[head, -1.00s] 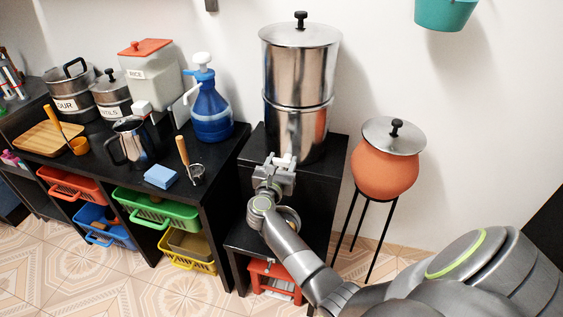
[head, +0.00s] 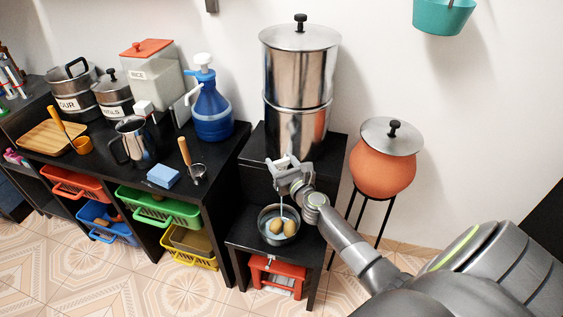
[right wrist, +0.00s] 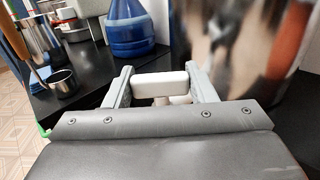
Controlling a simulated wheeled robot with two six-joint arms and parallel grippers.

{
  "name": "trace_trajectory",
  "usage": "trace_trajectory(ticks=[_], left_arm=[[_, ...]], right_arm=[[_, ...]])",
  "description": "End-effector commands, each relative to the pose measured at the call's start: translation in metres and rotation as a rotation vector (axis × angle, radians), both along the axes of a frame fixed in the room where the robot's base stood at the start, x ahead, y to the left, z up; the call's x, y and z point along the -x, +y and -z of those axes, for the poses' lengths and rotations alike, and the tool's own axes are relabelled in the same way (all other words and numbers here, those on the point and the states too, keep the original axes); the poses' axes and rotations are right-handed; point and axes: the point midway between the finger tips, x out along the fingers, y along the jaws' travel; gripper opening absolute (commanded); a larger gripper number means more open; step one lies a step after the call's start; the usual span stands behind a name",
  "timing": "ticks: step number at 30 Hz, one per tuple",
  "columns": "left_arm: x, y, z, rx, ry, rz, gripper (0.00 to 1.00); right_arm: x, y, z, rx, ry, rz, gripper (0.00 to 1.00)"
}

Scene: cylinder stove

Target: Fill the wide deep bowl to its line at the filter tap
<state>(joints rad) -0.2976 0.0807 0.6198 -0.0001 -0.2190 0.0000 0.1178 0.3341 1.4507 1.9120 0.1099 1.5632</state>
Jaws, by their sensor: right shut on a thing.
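The steel two-tier filter (head: 297,82) stands on the black stand, with its tap low at the front, mostly covered by my gripper. My right gripper (head: 283,163) is shut on the white tap handle, which shows between its fingers in the right wrist view (right wrist: 160,84). A thin pale stream (head: 281,206) falls from the tap into the wide deep metal bowl (head: 262,229). The bowl sits upright on the lower black shelf below the tap. Two tan, rounded lumps lie in it. I cannot make out the line or the water level. My left gripper is out of view.
An orange clay pot (head: 383,172) with a steel lid stands on a thin black stand to the right. A black counter (head: 80,160) to the left holds canisters, a blue pump bottle (head: 212,112), a jug and a blue sponge (head: 163,176). A red stool (head: 277,275) is under the shelf.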

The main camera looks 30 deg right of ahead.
Motion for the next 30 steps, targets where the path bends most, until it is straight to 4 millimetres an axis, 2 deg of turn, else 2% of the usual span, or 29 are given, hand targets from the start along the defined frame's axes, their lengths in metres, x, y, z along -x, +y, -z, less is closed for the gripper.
trace_trajectory(ticks=[12, 28, 29, 30], left_arm=[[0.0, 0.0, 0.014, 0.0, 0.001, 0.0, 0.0], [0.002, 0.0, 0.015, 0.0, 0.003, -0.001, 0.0], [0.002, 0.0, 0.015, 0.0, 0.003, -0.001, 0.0], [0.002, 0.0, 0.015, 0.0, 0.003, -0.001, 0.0]], right_arm=[[-0.001, 0.0, -0.001, 0.002, -0.004, -0.178, 0.28], [-0.001, 0.0, -0.003, 0.0, -0.003, -0.199, 0.28], [-0.001, 0.0, -0.003, 0.0, -0.003, -0.199, 0.54], [-0.001, 0.0, -0.003, 0.0, -0.003, -0.199, 0.59]])
